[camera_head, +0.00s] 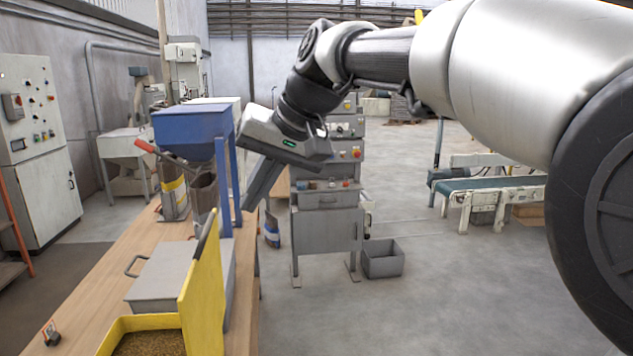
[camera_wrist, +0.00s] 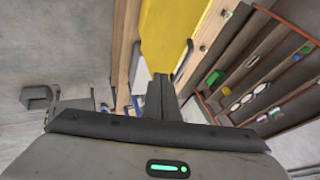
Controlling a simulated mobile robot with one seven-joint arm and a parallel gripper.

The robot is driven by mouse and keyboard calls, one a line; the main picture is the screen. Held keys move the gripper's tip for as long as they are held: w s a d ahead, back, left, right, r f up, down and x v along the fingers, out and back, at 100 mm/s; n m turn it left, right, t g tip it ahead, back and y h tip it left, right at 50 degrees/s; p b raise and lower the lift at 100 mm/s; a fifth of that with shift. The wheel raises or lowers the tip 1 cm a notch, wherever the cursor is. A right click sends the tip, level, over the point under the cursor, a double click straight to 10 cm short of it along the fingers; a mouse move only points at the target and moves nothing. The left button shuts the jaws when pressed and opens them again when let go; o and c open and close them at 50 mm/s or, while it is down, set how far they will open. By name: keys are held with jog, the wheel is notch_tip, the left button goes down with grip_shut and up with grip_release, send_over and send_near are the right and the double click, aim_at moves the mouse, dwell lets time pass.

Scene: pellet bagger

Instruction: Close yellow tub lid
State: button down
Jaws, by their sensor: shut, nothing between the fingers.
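The yellow tub (camera_head: 150,322) stands on the wooden bench at the bottom of the head view and holds brown pellets. Its yellow lid (camera_head: 206,290) stands open, nearly upright, along the tub's right side. In the wrist view a broad yellow surface (camera_wrist: 172,35), probably the lid, lies beyond my fingertips. My gripper (camera_head: 250,205) is shut and empty, pointing down and left beside the blue hopper stand, farther along the bench than the lid. In the wrist view my gripper (camera_wrist: 162,80) shows its fingers together. Contact with the lid is not visible.
A grey box with a handle (camera_head: 165,275) sits just behind the tub. The blue hopper (camera_head: 190,130) stands on the bench farther back. A grey cabinet (camera_head: 327,240) and a grey bin (camera_head: 383,258) stand on the floor. Open floor lies right of the bench.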

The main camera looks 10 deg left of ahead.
jog(key=a+f, duration=0.3)
jog(key=a, duration=0.2)
jog(key=shift+s+a, duration=0.2)
